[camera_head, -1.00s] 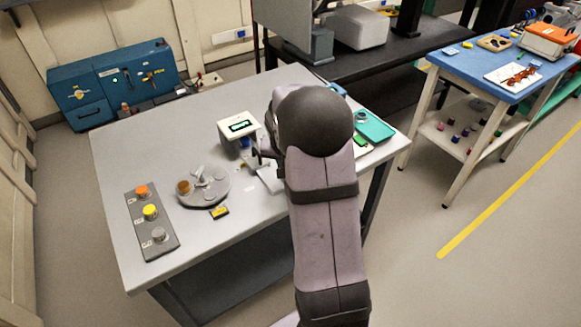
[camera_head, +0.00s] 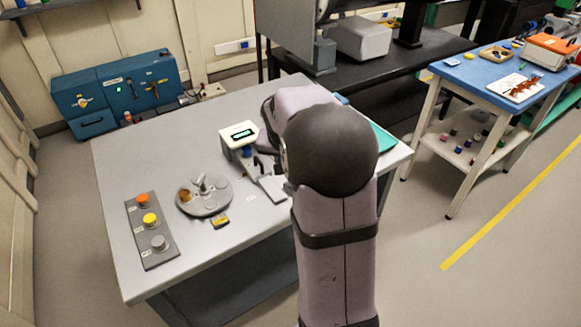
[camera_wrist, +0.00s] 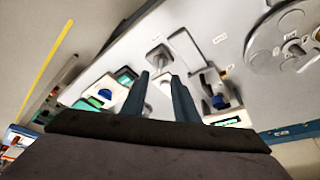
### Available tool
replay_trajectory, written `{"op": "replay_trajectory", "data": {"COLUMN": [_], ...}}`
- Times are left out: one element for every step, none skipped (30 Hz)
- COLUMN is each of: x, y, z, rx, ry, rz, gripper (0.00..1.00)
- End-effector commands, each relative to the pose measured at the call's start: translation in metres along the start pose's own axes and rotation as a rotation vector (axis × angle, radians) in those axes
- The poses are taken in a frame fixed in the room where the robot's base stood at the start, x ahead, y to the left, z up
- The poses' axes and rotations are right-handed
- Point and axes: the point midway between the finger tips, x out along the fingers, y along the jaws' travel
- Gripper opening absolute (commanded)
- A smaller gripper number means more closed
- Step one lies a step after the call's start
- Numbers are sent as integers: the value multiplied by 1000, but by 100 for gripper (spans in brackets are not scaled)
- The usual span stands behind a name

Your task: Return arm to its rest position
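My arm (camera_head: 338,230) rises from the bottom of the head view and reaches over the grey table (camera_head: 130,165). Its dark rounded joint hides my gripper and part of the table in that view. In the wrist view my gripper (camera_wrist: 159,75) shows two dark blue-grey fingers, with a clear gap between them. Nothing is gripped; the pale table and a small light fitting show beyond the gap. The fingers look down over the table, and their height above it is hard to tell.
A white instrument with a display (camera_head: 239,133) stands just left of my arm. A round grey disc (camera_head: 205,205), a button panel (camera_head: 143,221) and a yellow item (camera_head: 220,221) lie further left. A teal tray (camera_head: 388,143) sits right, partly hidden. A blue cart (camera_head: 455,75) stands beyond.

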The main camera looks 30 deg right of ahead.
Motion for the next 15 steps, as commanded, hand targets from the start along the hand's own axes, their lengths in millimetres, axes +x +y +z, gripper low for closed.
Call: {"op": "replay_trajectory", "data": {"x": [0, 0, 0, 0, 0, 0, 0, 0, 0, 0, 0, 0, 0, 1, 4], "y": [0, 0, 0, 0, 0, 0, 0, 0, 0, 0, 0, 1, 0, 0, 1], "z": [0, 0, 0, 0, 0, 0, 0, 0, 0, 0, 0, 1, 2, 4, 13], "rx": [0, 0, 0, 0, 0, -2, -9, -19, -39, -58, -83, -120, -151, -184, -234], "ry": [0, 0, 0, 0, 0, 0, 0, 0, 0, -1, -2, -4, -8, -15, -37], "rz": [0, 0, 0, 0, 0, 0, 0, 0, 0, 1, 1, 2, 1, -1, -3], "gripper": [27, 27, 27, 27, 27, 27, 27, 27, 27, 27, 27, 27, 27, 27, 27]}}
